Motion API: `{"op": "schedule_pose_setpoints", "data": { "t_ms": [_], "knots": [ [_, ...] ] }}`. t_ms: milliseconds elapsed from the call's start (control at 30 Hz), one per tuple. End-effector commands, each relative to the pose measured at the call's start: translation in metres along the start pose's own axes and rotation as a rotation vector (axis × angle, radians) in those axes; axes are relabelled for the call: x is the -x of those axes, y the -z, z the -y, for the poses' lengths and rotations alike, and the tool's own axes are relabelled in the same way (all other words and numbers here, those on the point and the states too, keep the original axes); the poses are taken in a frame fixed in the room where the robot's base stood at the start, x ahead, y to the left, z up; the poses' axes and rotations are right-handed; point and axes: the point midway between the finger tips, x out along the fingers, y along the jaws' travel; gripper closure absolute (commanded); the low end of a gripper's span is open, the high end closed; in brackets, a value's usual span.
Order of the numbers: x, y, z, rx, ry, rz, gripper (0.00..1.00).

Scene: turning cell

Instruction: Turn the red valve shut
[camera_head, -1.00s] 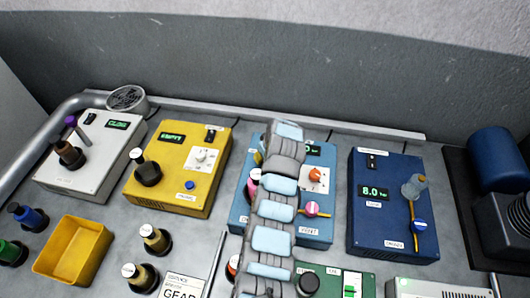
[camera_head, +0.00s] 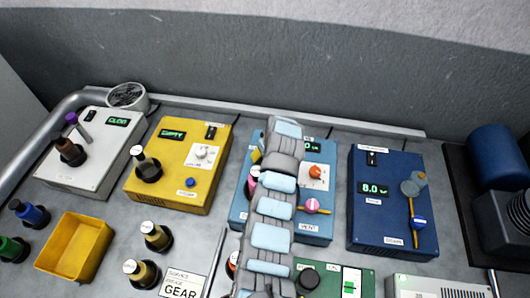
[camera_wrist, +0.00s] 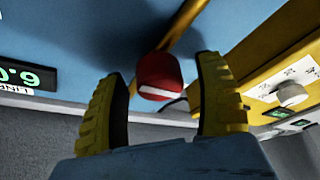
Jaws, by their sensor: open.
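The red valve (camera_wrist: 160,76) shows in the wrist view as a round red knob with a white line across its face. It sits by a brass pipe (camera_wrist: 183,28) on the light blue box (camera_wrist: 70,35). My gripper (camera_wrist: 160,66) is open, with one yellow-and-black finger on each side of the knob. I cannot tell whether either finger touches it. In the head view my arm covers much of the light blue box (camera_head: 240,215), and a small reddish-pink part (camera_head: 254,172) shows at the arm's left edge.
A pink knob (camera_head: 312,206) sits on the right of the light blue box. A dark blue box (camera_head: 365,225) with a blue knob (camera_head: 419,223) stands to the right, and a yellow box (camera_head: 150,190) to the left. A yellow tray (camera_head: 75,275) lies front left.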

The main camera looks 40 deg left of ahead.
Motion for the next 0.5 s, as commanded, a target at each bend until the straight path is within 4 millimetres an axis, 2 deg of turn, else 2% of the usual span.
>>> {"op": "schedule_pose_setpoints", "data": {
  "t_ms": [167, 500],
  "knots": [
    [0.007, 0.001, 0.0, 0.0, -0.001, -0.001, 0.3],
    [0.045, 0.001, -0.001, 0.0, -0.004, -0.004, 0.3]
  ]
}}
